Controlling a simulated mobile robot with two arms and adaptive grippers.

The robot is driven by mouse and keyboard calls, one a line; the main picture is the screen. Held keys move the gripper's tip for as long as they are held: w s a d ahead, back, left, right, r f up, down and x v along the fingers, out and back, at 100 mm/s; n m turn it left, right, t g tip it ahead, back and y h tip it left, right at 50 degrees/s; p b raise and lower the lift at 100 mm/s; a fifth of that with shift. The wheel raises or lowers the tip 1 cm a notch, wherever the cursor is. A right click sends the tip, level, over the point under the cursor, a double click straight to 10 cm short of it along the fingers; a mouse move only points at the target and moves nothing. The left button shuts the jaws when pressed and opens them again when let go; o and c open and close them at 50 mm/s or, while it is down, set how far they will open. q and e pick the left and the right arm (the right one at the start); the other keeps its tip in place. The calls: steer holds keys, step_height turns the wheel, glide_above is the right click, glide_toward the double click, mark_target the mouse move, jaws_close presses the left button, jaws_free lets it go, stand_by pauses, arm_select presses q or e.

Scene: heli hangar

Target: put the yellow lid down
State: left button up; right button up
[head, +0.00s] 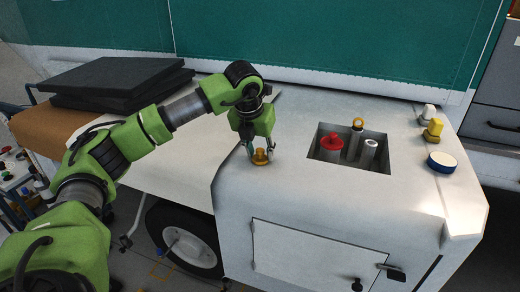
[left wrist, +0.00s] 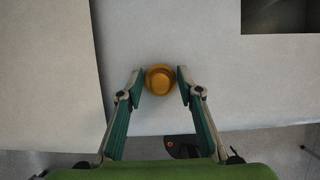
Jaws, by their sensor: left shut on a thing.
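The yellow lid (head: 260,158) is a small round orange-yellow piece near the front left corner of the white cart top (head: 290,120). My left gripper (head: 260,152) points down and is shut on it, one finger on each side. In the left wrist view the lid (left wrist: 160,79) sits between the two fingertips (left wrist: 160,84), over the white surface. I cannot tell whether its underside touches the surface. My right gripper is in neither view.
A square opening (head: 381,155) in the cart top holds a red-capped canister (head: 331,142), a yellow ring-topped piece (head: 357,125) and a grey tube (head: 369,150). White (head: 428,112), yellow (head: 433,129) and blue-rimmed (head: 442,162) pieces stand at right. Black slabs (head: 115,77) lie at left.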

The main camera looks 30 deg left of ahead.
arm_select(q)
steer(key=shift+d+f, duration=0.1)
steer(key=shift+f, duration=0.05)
steer(key=o, duration=0.7)
steer(key=shift+o, duration=0.5)
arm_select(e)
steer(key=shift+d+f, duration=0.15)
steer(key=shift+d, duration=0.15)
arm_select(q)
steer(key=shift+r, duration=0.45)
steer(key=b+v, duration=0.3)
steer(key=v, duration=0.8)
steer(key=shift+r, duration=0.25)
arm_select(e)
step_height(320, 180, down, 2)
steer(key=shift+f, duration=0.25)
arm_select(q)
steer(key=shift+s, duration=0.15)
